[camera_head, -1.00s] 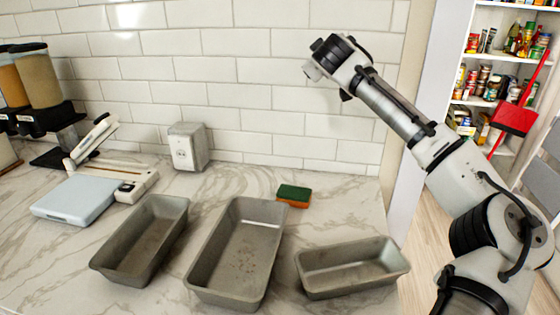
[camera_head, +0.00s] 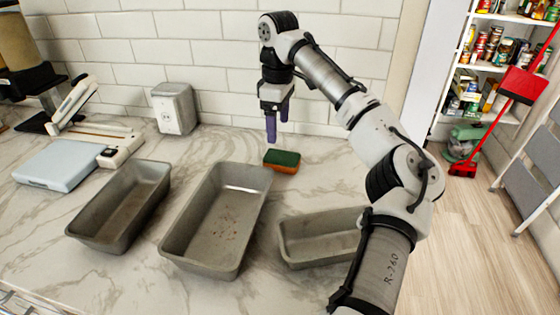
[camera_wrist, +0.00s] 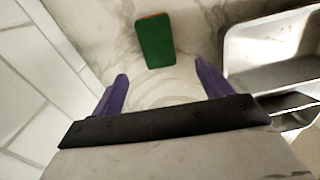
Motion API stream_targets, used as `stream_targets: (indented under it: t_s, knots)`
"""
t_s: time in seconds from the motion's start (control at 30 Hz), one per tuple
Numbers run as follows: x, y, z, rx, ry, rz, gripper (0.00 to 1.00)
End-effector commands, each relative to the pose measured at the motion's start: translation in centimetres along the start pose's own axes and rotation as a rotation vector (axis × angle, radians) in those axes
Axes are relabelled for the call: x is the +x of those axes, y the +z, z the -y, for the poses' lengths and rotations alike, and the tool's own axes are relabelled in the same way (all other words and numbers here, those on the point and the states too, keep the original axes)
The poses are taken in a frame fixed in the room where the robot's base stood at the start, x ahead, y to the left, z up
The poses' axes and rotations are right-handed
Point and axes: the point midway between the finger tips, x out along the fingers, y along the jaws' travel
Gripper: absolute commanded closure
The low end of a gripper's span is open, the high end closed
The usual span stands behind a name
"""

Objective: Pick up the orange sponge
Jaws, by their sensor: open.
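The orange sponge (camera_head: 282,166) has a dark green top layer and lies flat on the marble counter behind the baking pans. In the wrist view the sponge (camera_wrist: 156,42) shows its green face, ahead of my fingers and between their lines. My gripper (camera_head: 277,130) points down above the counter, a little left of and above the sponge in the head view. Its two purple fingers are apart and empty, as the wrist view (camera_wrist: 162,82) also shows. The sponge is not touched.
Three grey metal pans stand in front: left (camera_head: 122,205), middle (camera_head: 215,220) and right (camera_head: 318,236). The tiled wall (camera_head: 215,60) rises close behind the sponge. A grey box (camera_head: 174,108) and a scale (camera_head: 58,166) stand at left. Bare counter surrounds the sponge.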

Motion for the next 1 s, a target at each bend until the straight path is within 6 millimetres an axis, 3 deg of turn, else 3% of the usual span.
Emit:
stream_targets:
  t_s: [0.2,0.47,0.7,1.0]
  knots:
    - [3.6,0.1,-0.1,0.003,0.002,0.002,0.22]
    - [5.5,0.4,-0.1,0.004,0.003,0.003,0.22]
    - [9.0,0.9,-0.2,0.003,0.003,0.002,0.22]
    - [10.0,0.9,-0.2,0.004,0.004,0.000,0.22]
